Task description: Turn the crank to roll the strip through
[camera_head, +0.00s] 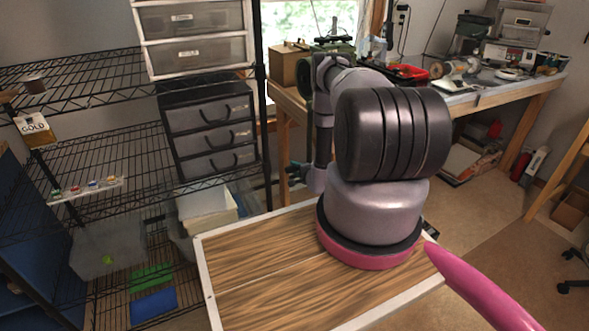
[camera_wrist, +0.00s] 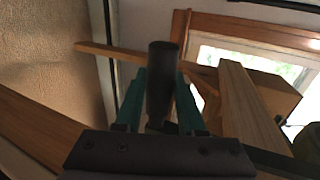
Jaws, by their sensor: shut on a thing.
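A dark cylindrical handle, which looks like the crank's grip (camera_wrist: 162,80), stands upright in the middle of the wrist view. My gripper (camera_wrist: 161,92) has its two teal fingers on either side of this handle, shut on it. A dark green machine (camera_head: 332,45), possibly the rolling mill, shows only in part behind the arm. I cannot make out the strip or the rollers in either view.
The wooden workbench (camera_head: 478,102) runs along the back wall, with a cardboard box (camera_head: 287,64), a red tray (camera_head: 408,72) and several tools on it. A black wire shelf (camera_head: 85,155) with drawers (camera_head: 210,135) stands at left.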

